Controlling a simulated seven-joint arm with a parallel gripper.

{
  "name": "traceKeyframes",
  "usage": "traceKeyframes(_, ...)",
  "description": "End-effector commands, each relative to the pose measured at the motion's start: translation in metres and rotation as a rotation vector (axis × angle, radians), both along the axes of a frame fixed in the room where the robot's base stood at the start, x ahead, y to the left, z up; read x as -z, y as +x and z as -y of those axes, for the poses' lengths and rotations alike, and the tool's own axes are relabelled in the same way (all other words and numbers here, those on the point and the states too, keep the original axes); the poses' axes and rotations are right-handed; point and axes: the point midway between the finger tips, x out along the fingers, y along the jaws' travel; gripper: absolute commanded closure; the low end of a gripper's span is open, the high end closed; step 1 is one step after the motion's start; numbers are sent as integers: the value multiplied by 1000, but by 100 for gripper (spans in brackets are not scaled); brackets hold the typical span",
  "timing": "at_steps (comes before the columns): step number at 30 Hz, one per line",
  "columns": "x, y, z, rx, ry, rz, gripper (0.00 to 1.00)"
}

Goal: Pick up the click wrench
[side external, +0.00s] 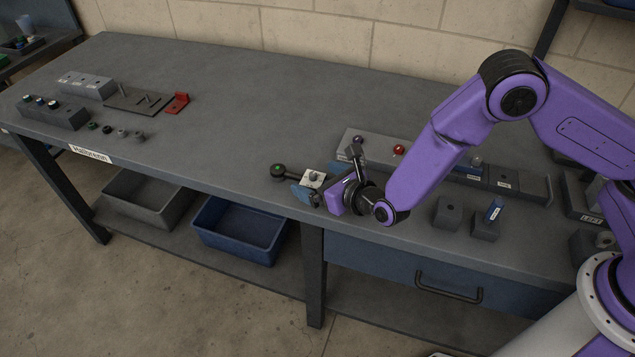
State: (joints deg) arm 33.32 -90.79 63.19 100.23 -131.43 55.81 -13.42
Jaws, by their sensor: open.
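A dark tool with a round black head and a green centre (279,170), which looks like the click wrench, lies on the workbench near its front edge. Its shaft runs right toward my gripper, where the rest is hidden. My gripper (307,188) is low over the bench just right of the round head, pointing left. It is open, with a blue part on its near side and a pale block on its far side. I cannot tell whether the shaft is between the fingers or whether they touch it.
Behind my gripper a long grey rack (372,143) holds small items, including a red knob (399,149). Dark blocks (448,212) stand to the right, one with a blue cylinder (494,209). More blocks and a red bracket (177,103) sit far left. The bench middle is clear.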

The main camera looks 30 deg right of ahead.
Motion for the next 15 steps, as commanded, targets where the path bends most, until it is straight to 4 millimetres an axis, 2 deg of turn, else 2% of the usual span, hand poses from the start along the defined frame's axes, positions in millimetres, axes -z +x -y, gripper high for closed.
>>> traceKeyframes(6,8,20,-5,1,0,-1,1)
traceKeyframes(15,9,22,-6,0,1,-1,1)
